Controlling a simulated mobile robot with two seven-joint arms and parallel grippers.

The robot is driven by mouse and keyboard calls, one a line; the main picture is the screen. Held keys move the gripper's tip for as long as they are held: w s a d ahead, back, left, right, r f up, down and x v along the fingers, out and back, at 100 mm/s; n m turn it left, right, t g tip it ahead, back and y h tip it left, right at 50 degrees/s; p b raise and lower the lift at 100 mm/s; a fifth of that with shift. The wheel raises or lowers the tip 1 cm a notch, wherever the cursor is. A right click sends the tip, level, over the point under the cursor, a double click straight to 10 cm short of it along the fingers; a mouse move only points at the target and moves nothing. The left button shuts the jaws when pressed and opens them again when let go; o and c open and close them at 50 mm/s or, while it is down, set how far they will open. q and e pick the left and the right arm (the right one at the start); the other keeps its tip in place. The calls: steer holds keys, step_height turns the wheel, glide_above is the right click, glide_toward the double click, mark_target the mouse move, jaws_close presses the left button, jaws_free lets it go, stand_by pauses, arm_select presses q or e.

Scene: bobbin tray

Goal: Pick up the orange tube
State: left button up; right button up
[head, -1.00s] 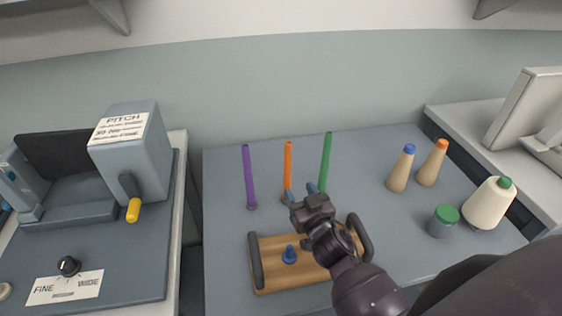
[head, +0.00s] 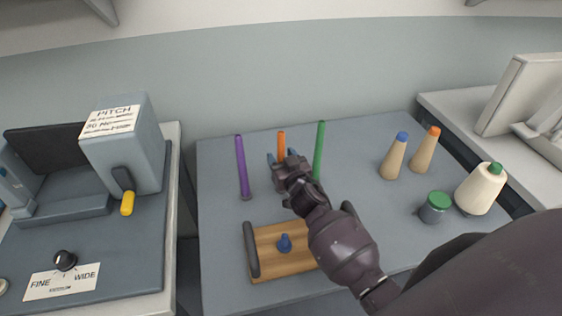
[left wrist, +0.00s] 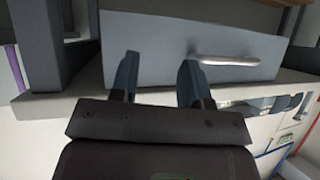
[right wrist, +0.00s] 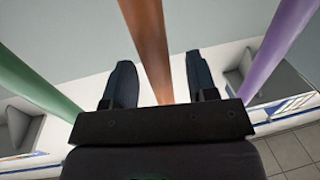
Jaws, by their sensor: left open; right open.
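The orange tube (head: 281,143) stands upright on the blue-grey table between a purple tube (head: 243,168) and a green tube (head: 319,150). My right gripper (head: 279,158) is open at the orange tube, and its hand hides the tube's lower part in the head view. In the right wrist view the orange tube (right wrist: 148,45) runs down between the two open fingers (right wrist: 158,85), with clear space on both sides. My left gripper (left wrist: 155,80) is open and empty in the left wrist view, facing a grey drawer front with a metal handle (left wrist: 224,60). It is outside the head view.
A wooden tray (head: 268,268) with dark handles and a blue peg (head: 285,243) is in front of the tubes. Two cones (head: 394,158), a green-topped jar (head: 434,208) and a cream spool (head: 479,190) stand to the right. A grey machine (head: 125,145) is on the left.

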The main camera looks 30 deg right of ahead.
steer(key=shift+w, duration=0.3)
steer(key=c, duration=0.7)
arm_select(q)
steer(key=shift+s+f, duration=0.15)
steer(key=shift+s, duration=0.15)
arm_select(e)
jaws_close()
